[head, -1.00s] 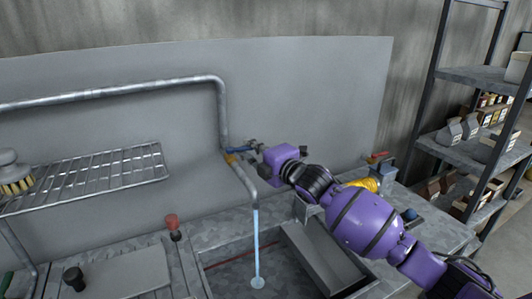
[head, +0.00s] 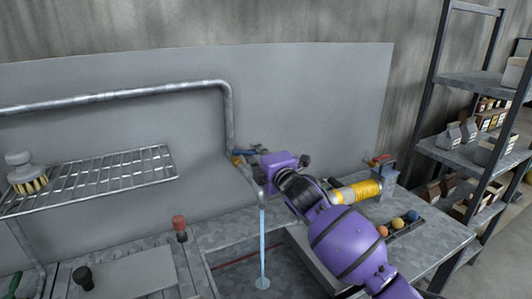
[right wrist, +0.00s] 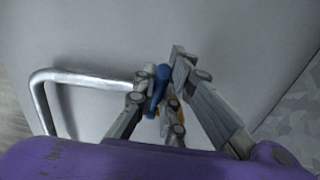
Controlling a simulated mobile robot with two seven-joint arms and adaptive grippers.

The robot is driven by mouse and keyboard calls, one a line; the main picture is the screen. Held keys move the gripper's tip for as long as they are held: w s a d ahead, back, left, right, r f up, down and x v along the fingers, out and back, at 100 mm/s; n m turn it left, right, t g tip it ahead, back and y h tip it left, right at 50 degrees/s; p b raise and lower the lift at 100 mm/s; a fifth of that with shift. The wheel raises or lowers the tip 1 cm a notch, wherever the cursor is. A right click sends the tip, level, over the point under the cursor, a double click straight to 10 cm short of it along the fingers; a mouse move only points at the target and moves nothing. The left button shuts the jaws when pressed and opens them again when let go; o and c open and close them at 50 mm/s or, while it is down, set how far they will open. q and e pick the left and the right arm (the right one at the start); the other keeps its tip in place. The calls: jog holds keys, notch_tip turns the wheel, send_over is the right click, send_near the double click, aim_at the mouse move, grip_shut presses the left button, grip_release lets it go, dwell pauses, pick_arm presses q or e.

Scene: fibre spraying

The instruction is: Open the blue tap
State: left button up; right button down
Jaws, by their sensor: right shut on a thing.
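The blue tap (head: 243,152) sits on the metal pipe in front of the grey back panel in the head view. Its blue handle (right wrist: 160,82) shows between the fingers in the right wrist view. My right gripper (head: 258,151) reaches the tap from the right and is shut on the blue handle. The fingers and purple gripper body hide part of the tap. A stream of water (head: 262,232) runs from the pipe's spout down into the sink. My left gripper is not in view.
A wire rack (head: 105,173) with a brush (head: 25,174) is at left. Right of my arm are a yellow coil (head: 358,191), a red-handled fitting (head: 380,163) and several coloured balls (head: 398,223). Shelves (head: 465,146) stand at far right. A red-topped knob (head: 180,223) stands on the counter.

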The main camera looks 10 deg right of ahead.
jog(key=shift+d+f, duration=0.1)
jog(key=shift+f, duration=0.1)
jog(key=c, duration=1.9)
grip_release()
jog(key=shift+o, duration=0.5)
jog(key=shift+r, duration=0.1)
jog(key=v, duration=1.2)
